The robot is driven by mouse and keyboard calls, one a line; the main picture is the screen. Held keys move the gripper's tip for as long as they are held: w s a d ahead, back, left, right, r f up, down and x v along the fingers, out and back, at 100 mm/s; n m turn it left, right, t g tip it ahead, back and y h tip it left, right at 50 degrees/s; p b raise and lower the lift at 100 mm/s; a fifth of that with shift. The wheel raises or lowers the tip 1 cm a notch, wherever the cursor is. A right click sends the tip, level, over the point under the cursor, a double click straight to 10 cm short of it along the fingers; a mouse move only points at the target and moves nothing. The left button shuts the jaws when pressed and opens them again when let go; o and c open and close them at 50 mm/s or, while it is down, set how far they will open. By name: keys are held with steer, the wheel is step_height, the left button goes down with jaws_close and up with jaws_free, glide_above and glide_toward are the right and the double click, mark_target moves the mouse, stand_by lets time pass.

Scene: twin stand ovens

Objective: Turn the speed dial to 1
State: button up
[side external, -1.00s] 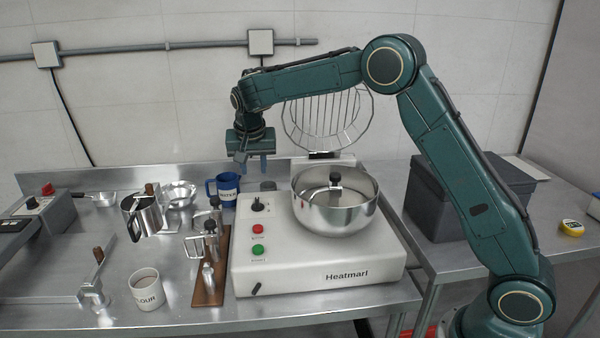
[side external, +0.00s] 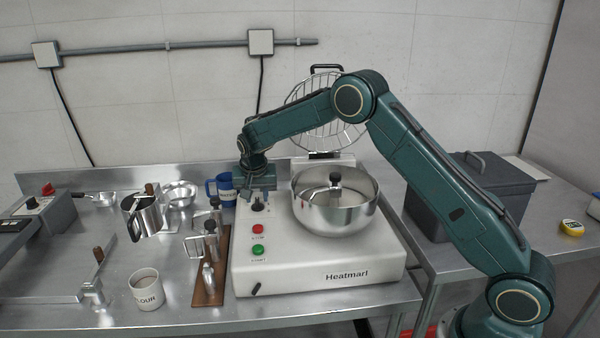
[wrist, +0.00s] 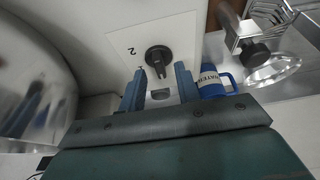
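The speed dial (side external: 258,206) is a black knob on the top of the white Heatmarl mixer (side external: 320,272), above the red and green buttons. In the wrist view the dial (wrist: 158,58) shows just beyond the fingertips, with a "2" printed beside it and another mark partly hidden by a finger. My gripper (side external: 258,199) points down above the dial. The dial does not appear to be held.
A steel bowl (side external: 350,217) with a raised wire guard (side external: 318,132) stands right of the dial. The red button (side external: 258,229) and green button (side external: 258,250) are close in front. A blue mug (side external: 224,190) stands behind left, and a wooden board (side external: 209,290) with metal tools lies left.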

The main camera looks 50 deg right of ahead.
steer(key=shift+w+d+f, duration=0.15)
steer(key=shift+f, duration=0.4)
steer(key=shift+c, duration=0.2)
jaws_close()
steer(key=shift+m, duration=0.3)
steer(key=m, duration=0.2)
steer(key=m+g+h, duration=0.1)
steer(key=m, duration=0.1)
steer(key=shift+w+g, duration=0.15)
steer(key=shift+g, duration=0.15)
steer(key=shift+w+m+g, duration=0.1)
steer(key=shift+m+g, duration=0.5)
steer(key=shift+m, duration=1.6)
